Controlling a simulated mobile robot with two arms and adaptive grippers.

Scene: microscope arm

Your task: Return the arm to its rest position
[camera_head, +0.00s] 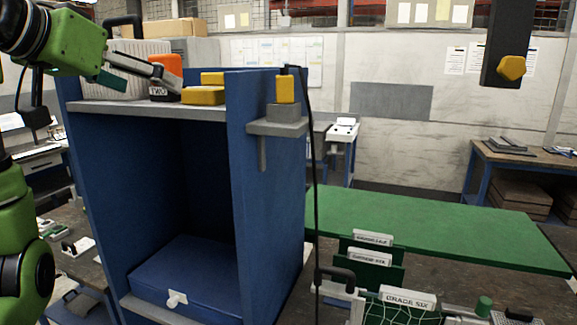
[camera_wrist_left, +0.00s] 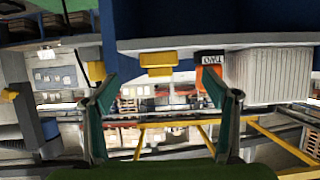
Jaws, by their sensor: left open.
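A dark vertical bar with a yellow knob (camera_head: 511,67) at its lower end hangs at the top right of the head view; it may be the arm of the task, but I cannot tell. My left gripper (camera_head: 148,80) is at the upper left, by the top shelf of the blue cabinet (camera_head: 270,185), far from this knob. In the left wrist view my left gripper (camera_wrist_left: 158,78) has its green fingers spread, with nothing held between them. A yellow block (camera_head: 204,95) and an orange block labelled TWO (camera_head: 166,66) are beyond the fingers. My right gripper is not in view.
A grey bracket (camera_head: 277,127) with a yellow block juts from the cabinet's right side, beside a dark cable. A white ribbed box (camera_head: 140,55) stands on the shelf. A green-topped table (camera_head: 440,228) stands right of the cabinet, labelled holders in front. Space below the knob looks open.

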